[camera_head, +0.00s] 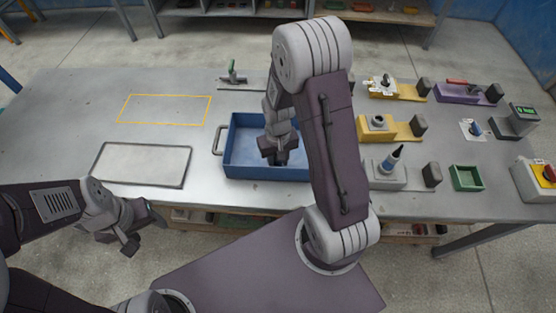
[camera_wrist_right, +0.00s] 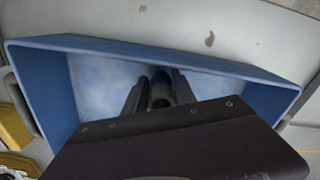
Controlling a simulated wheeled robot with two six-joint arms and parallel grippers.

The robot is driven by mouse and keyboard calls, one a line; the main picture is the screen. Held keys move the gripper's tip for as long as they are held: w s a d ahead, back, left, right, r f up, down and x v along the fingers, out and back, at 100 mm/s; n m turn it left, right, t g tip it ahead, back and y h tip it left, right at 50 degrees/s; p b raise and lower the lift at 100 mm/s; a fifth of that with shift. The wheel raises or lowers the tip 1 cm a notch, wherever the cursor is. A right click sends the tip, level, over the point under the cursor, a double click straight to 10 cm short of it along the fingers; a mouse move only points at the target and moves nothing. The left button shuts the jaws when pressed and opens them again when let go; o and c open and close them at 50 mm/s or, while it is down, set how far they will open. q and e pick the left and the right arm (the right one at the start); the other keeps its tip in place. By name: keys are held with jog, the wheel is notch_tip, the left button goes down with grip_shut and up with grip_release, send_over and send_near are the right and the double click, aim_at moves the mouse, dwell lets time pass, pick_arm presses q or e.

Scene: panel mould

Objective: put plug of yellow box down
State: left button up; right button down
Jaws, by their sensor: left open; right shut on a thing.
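My right gripper (camera_head: 279,160) reaches down into the blue tray (camera_head: 233,146) on the table. In the right wrist view its fingers (camera_wrist_right: 158,92) are shut on a dark round plug (camera_wrist_right: 160,90); the fingers and wrist hide most of it. I cannot tell whether the plug touches the tray floor. Two yellow boxes stand right of my right arm, a nearer one (camera_head: 398,131) and a farther one (camera_head: 407,92); I cannot tell which the plug belongs to. My left gripper (camera_head: 131,246) is open and empty in front of the table's near left edge.
A grey flat tray (camera_head: 142,164) and a yellow outlined rectangle (camera_head: 165,109) lie left of the blue tray. A purple fixture (camera_head: 467,95), a grey fixture (camera_head: 386,178) and a green bin (camera_head: 466,179) stand at right. The table's far left is clear.

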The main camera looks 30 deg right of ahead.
jog(key=shift+f, duration=0.2)
jog(key=c, duration=1)
grip_release()
jog(key=shift+r, duration=0.1)
jog(key=shift+r, duration=0.2)
notch_tip(320, 180, up, 12)
jog(key=shift+f+p, duration=0.1)
jog(key=shift+p, duration=0.9)
jog(key=shift+n+t, duration=0.6)
jog(key=s+a, duration=0.1)
jog(key=s, duration=0.1)
jog(key=s+a, duration=0.1)
jog(key=s, duration=0.1)
jog(key=s+a+f, duration=0.1)
jog(key=s+a, duration=0.1)
jog(key=s, duration=0.1)
jog(key=shift+f, duration=0.1)
